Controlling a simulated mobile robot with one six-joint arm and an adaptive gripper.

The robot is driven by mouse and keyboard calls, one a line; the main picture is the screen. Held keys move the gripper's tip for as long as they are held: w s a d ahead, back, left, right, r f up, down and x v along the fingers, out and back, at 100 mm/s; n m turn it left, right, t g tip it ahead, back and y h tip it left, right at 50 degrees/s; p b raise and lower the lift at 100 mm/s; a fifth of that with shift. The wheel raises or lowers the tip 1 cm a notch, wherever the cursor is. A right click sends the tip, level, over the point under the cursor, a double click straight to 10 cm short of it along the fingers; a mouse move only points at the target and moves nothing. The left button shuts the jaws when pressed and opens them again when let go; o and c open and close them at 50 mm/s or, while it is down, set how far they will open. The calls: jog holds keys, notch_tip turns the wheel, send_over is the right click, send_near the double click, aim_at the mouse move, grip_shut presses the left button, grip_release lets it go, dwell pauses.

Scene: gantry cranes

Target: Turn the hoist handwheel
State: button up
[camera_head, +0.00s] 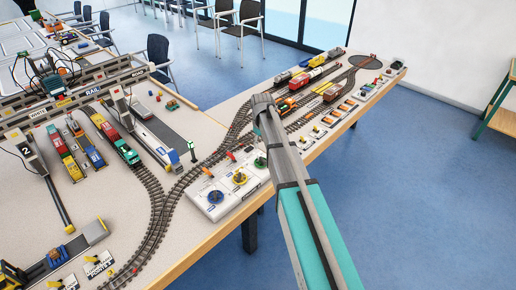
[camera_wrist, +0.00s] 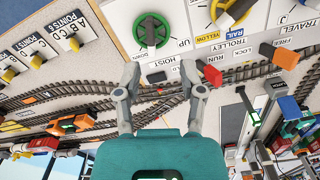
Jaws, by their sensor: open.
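The hoist handwheel is a green wheel (camera_wrist: 152,31) on a white control panel, beside labels reading HOIST, UP and DOWN in the wrist view. The green wheel also shows at the right end of the panel in the head view (camera_head: 261,162). My gripper (camera_wrist: 158,78) is open and empty. Its two fingers point toward the panel, with the wheel ahead of the fingertips and in line with the gap between them. The wheel is not between the fingers. In the head view my arm hides most of the gripper.
A yellow trolley wheel (camera_head: 240,178) and a blue wheel (camera_head: 215,197) share the panel. A red lever (camera_wrist: 212,75) stands close to the right finger. Model railway tracks (camera_head: 168,195) and trains run beside the panel.

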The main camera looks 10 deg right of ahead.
notch_tip(320, 180, up, 2)
jog(key=p, duration=0.1)
send_over(259, 155)
jog(key=shift+a+n, duration=0.1)
jog(key=shift+n, duration=0.3)
jog(key=shift+f, duration=0.1)
notch_tip(259, 155, down, 14)
jog(key=b, duration=1.3)
jog(key=shift+r+b, duration=0.25)
jog(key=shift+b, duration=0.05)
